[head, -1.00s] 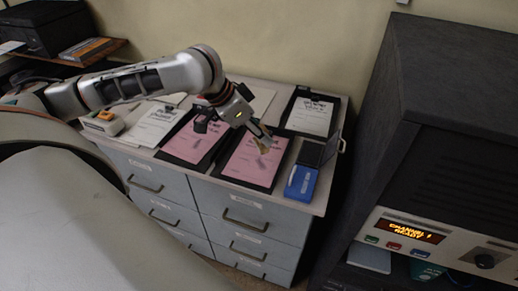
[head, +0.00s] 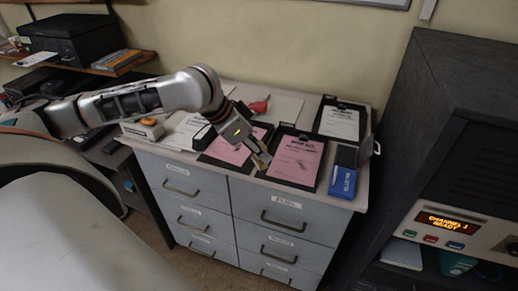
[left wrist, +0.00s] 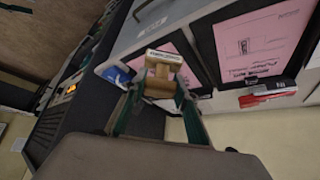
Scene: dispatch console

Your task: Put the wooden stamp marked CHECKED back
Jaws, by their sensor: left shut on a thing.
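My left gripper (head: 260,158) is shut on a small wooden stamp (left wrist: 160,84). In the left wrist view the stamp sits between the two fingers, its pale end plate (left wrist: 164,57) pointing away from the palm. The lettering on the plate is too small to read. In the head view the gripper is at the front of the cabinet top, near the gap between the two pink forms, with only a tan bit of the stamp (head: 264,158) showing. My right gripper is not in view.
Pink forms on black clipboards (head: 298,160) cover the middle of the drawer cabinet top. A blue box with a raised dark lid (head: 342,183) stands at the right front. A white form (head: 340,123) lies behind. A dark console (head: 475,150) stands right. A red object (head: 259,107) lies at the back.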

